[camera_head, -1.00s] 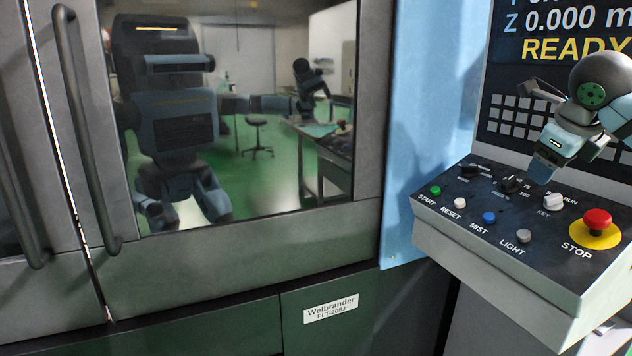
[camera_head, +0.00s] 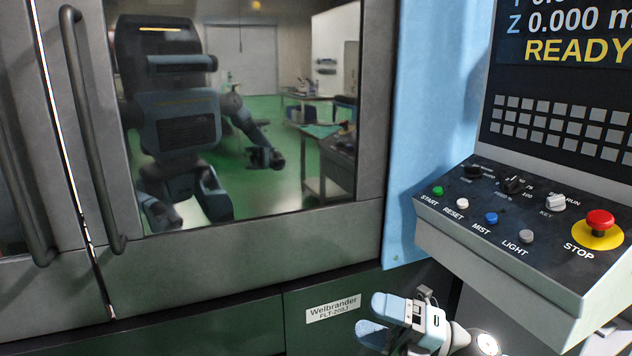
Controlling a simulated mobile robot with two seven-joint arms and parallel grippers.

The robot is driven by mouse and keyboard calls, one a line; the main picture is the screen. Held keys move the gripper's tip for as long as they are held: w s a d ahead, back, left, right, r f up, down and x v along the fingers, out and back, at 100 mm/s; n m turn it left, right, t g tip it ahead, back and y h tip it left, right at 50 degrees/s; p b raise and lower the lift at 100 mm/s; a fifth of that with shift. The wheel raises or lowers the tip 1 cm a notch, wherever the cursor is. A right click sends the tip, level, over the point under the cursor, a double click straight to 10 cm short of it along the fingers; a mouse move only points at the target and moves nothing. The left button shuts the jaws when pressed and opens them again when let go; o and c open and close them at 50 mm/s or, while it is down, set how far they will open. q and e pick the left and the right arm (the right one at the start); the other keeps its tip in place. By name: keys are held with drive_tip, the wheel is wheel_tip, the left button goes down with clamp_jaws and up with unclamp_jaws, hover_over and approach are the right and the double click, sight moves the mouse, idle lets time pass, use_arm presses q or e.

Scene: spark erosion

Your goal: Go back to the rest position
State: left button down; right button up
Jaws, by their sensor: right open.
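My right gripper (camera_head: 376,318) is low in the head view, in front of the lower green machine panel and below the control panel. Its two blue-grey fingers point left and are apart, with nothing between them. It touches nothing that I can see. My left gripper is not directly in view.
The control panel (camera_head: 455,238) at the right carries a green start button (camera_head: 438,190), several other buttons, knobs and a red stop button (camera_head: 600,221). Its screen (camera_head: 565,35) reads READY. The machine doors are shut, with long vertical handles (camera_head: 92,130). The window (camera_head: 240,100) reflects my body.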

drive_tip(key=s+d+f+m+t+h, duration=0.25)
drive_tip(key=f+m+t+h, duration=0.45)
drive_tip(key=m, duration=0.5)
drive_tip(key=s+d+f+m+t+h, duration=0.2)
drive_tip(key=d+f+m+t+h, duration=0.3)
drive_tip(key=f+m, duration=0.65)
drive_tip(key=s+d+f+m+g+h, duration=0.2)
drive_tip(key=s+f+m+g+h, duration=0.35)
drive_tip(key=s+f+m, duration=0.7)
use_arm(q)
wheel_tip(320, 180, up, 15)
drive_tip(key=s+a+p, duration=0.1)
drive_tip(key=p, duration=1.9)
drive_tip(key=shift+a+r, duration=0.15)
drive_tip(key=shift+a, duration=0.1)
use_arm(e)
wheel_tip(320, 180, up, 14)
drive_tip(key=s+d+n, duration=0.1)
drive_tip(key=s+n, duration=0.1)
drive_tip(key=n, duration=0.1)
drive_tip(key=shift+s, duration=0.2)
use_arm(q)
drive_tip(key=shift+d+r, duration=0.1)
drive_tip(key=shift+r, duration=0.05)
